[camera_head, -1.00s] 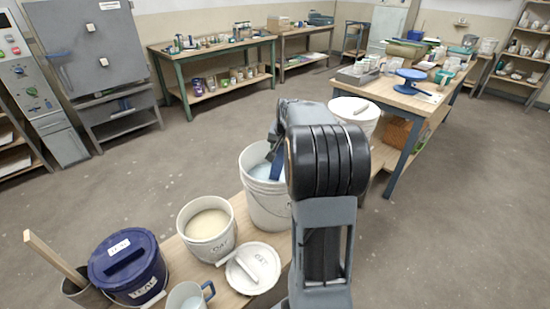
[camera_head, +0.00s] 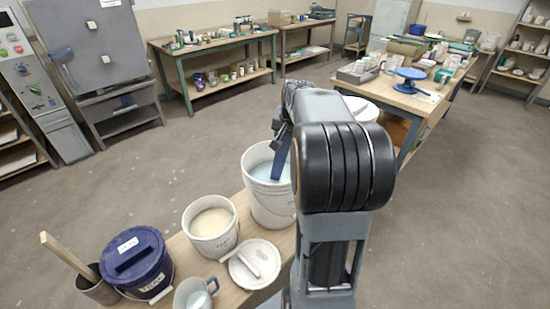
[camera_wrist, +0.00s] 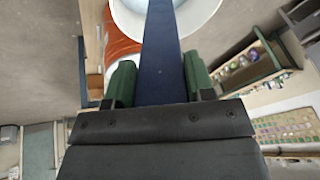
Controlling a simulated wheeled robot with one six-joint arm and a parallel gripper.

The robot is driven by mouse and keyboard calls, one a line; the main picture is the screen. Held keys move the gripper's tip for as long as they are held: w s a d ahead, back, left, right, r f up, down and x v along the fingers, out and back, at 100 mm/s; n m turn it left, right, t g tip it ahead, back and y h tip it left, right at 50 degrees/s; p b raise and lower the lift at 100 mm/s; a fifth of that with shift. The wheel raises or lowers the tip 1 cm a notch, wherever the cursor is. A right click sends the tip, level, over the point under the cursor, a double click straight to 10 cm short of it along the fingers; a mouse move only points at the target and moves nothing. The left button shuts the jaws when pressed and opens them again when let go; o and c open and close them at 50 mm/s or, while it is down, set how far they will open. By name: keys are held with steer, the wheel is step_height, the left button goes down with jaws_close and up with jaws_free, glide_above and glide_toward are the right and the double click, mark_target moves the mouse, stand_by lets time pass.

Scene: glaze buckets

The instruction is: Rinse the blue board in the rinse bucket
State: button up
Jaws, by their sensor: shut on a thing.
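My gripper (camera_wrist: 160,82) is shut on the blue board (camera_wrist: 163,50), with a green-padded finger on each side of it in the wrist view. In the head view the blue board (camera_head: 281,158) hangs tilted at the mouth of a tall white bucket (camera_head: 268,205) holding pale blue liquid. I cannot tell whether its lower end touches the liquid. My arm hides the bucket's right side and most of the gripper. In the wrist view the board's far end reaches over a round white rim at the top.
Left of the tall bucket stand a cream-filled bucket (camera_head: 212,248), a white lid (camera_head: 254,264), a blue lidded bucket (camera_head: 137,282) and a mug (camera_head: 193,294). Another white bucket (camera_head: 362,108) stands behind my arm. A cluttered table (camera_head: 425,100) is at the right. The floor around is open.

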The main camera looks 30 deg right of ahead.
steer(key=p+v, duration=0.8)
steer(key=v, duration=0.6)
steer(key=shift+r, duration=0.35)
steer(key=shift+s, duration=0.1)
stand_by(0.6)
